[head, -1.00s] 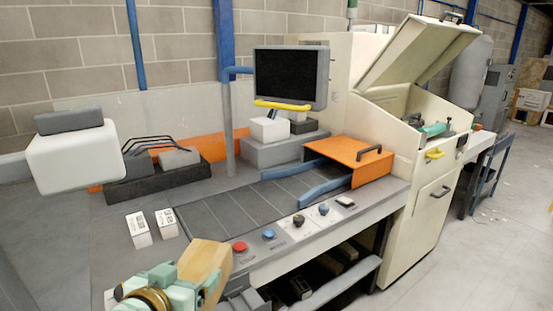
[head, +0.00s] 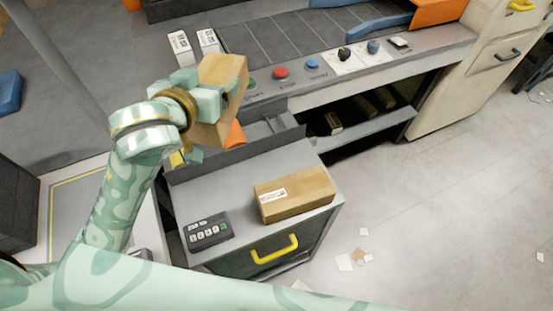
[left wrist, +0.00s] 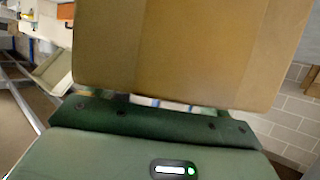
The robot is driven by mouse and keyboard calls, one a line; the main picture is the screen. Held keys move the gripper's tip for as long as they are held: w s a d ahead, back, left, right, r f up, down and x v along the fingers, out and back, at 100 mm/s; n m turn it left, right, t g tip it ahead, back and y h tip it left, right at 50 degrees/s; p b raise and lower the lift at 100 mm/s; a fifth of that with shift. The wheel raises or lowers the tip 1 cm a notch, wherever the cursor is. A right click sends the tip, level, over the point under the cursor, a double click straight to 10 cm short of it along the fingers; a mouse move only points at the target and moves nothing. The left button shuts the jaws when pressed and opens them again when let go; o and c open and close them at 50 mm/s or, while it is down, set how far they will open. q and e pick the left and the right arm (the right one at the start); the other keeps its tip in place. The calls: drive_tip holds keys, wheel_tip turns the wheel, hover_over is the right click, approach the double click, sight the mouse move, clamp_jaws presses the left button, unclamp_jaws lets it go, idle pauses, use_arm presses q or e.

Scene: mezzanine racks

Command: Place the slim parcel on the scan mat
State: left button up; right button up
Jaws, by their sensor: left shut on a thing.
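My left gripper (head: 200,102) is shut on a tan cardboard parcel (head: 222,85), which I take to be the slim parcel. It is held up in front of the console's near edge. The same parcel (left wrist: 190,50) fills the top of the left wrist view, against the gripper. A grey mat with a yellow outline (head: 76,215), seemingly the scan mat, lies at the lower left, partly hidden by my left arm. The gripper is above and to the right of it in the picture. My right gripper is not in view.
Another labelled parcel (head: 295,194) and a dark keypad (head: 207,231) sit on a low cabinet with a yellow handle (head: 274,249). A console with buttons (head: 281,73) stands behind. A dark box (head: 18,195) stands left of the mat. Paper scraps litter the floor at right.

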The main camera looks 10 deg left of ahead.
use_arm(q)
drive_tip(key=w+d+f+m+g+h, duration=0.1)
drive_tip(key=w+d+f+m+h, duration=0.2)
drive_tip(key=d+f+m+h, duration=0.35)
drive_tip(key=d+f+m+g+h, duration=0.3)
drive_tip(key=d+f+g+h, duration=0.1)
drive_tip(key=f, duration=0.5)
drive_tip(key=shift+s+d+f+m, duration=0.15)
drive_tip(key=shift+f+m, duration=0.15)
drive_tip(key=shift+m, duration=0.05)
wheel_tip(320, 180, down, 10)
drive_tip(key=b, duration=0.4)
drive_tip(key=shift+r, duration=0.15)
drive_tip(key=shift+s, duration=0.1)
